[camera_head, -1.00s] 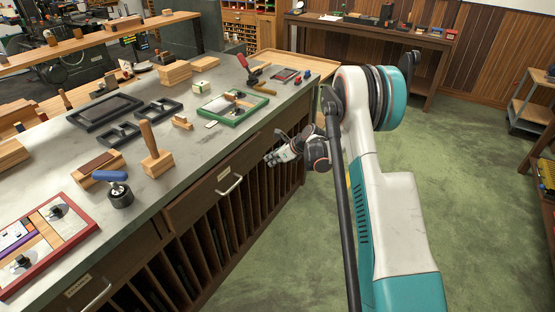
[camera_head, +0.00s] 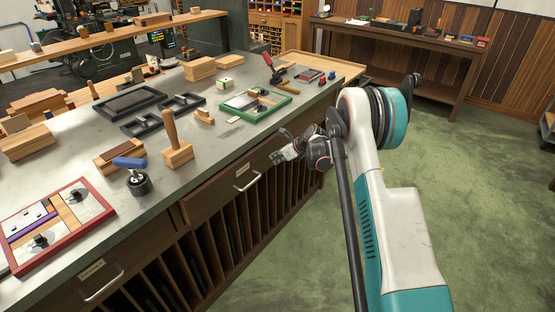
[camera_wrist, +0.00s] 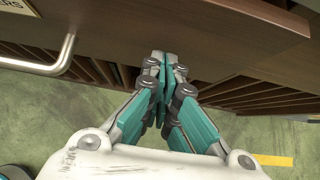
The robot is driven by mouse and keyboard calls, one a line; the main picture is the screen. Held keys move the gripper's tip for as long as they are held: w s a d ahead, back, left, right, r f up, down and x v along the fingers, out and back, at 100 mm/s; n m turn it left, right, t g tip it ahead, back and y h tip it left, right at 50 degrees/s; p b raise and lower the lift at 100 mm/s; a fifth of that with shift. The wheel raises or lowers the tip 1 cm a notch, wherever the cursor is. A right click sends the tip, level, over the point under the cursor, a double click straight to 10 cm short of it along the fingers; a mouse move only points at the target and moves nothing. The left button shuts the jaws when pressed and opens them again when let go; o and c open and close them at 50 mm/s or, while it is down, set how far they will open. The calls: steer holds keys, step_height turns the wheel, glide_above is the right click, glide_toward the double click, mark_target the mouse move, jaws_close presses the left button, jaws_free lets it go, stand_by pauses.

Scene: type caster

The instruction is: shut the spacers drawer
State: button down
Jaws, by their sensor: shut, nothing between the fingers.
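A dark wooden drawer with a pale bar handle (camera_head: 247,180) is in the bench front, in the middle of the head view. In the wrist view a label (camera_wrist: 18,6) ending in "ERS" shows at the upper left, above a metal handle (camera_wrist: 62,58); the rest of the word is cut off. How far this drawer stands out is hard to tell. My gripper (camera_head: 279,157) is to the right of the handle, close to the bench front. In the wrist view its fingers (camera_wrist: 163,62) are together and empty, to the right of the handle. Contact with the drawer cannot be made out.
Another labelled drawer (camera_head: 103,284) is nearer, at the lower left. Open slots (camera_head: 215,240) run below the drawers. The grey benchtop (camera_head: 85,160) carries frames, wooden blocks and a blue-handled roller (camera_head: 136,178). The green floor (camera_head: 290,260) beside the bench is clear.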

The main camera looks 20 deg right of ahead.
mark_target(269, 151)
steer(key=w+a, duration=0.1)
steer(key=w, duration=0.1)
steer(key=w+a, duration=0.2)
steer(key=shift+w+r, duration=0.1)
steer(key=shift+w, duration=0.05)
